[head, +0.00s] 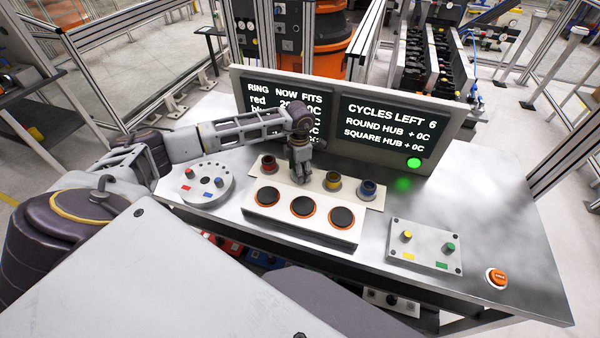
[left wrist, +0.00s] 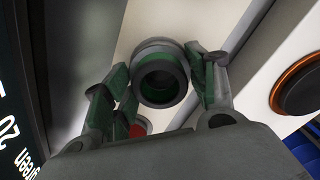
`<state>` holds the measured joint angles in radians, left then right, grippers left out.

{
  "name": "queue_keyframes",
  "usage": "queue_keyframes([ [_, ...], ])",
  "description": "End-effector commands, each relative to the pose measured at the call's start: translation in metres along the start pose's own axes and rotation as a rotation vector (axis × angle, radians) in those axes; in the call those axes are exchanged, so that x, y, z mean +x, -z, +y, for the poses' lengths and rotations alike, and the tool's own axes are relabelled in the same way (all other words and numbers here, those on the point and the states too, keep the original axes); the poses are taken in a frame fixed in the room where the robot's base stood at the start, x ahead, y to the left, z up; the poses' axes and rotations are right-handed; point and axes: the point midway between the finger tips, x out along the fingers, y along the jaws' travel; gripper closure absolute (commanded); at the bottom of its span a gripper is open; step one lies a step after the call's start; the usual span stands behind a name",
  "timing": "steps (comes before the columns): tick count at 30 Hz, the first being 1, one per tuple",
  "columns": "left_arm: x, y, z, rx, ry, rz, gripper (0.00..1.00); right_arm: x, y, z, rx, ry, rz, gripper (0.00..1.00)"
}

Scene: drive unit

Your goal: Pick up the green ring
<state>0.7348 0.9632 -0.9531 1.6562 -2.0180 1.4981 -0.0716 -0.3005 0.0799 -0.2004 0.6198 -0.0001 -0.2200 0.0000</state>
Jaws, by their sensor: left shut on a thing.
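My left gripper (head: 300,172) points down over the white rack behind the row of black buttons. In the left wrist view it is shut on the green ring (left wrist: 162,82), whose dark round opening has a green inside, with one finger on each side. In the head view the gripper hides the ring. I cannot tell whether the ring still touches the rack. My right gripper is not in view.
A red ring (head: 268,163) stands left of my left gripper, a yellow ring (head: 332,181) and a blue ring (head: 368,189) to its right. The button box (head: 303,226) is in front, the display panel (head: 395,118) behind.

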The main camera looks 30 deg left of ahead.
Motion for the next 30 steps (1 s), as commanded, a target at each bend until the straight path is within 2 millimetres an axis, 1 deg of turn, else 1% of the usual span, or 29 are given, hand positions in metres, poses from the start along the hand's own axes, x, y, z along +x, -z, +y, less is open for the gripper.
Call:
queue_keyframes([
  [1,0.000,0.000,0.000,0.000,0.001,0.000,0.62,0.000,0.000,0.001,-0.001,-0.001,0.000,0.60],
  [3,0.000,0.000,0.000,0.000,0.001,0.000,0.71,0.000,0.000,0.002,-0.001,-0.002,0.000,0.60],
  [6,-0.001,-0.001,0.000,0.000,0.000,-0.001,0.81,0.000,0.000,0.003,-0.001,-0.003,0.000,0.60],
  [14,-0.001,-0.001,0.000,0.000,0.000,-0.002,0.81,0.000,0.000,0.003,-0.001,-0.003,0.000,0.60],
  [19,-0.009,-0.001,0.001,0.000,-0.001,-0.003,0.81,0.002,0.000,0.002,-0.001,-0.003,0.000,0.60],
  [23,-0.021,-0.001,0.001,0.000,-0.002,-0.003,0.81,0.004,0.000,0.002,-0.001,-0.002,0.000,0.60],
  [30,-0.054,-0.001,0.001,0.000,-0.002,-0.004,0.81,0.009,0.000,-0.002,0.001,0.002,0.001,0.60],
])
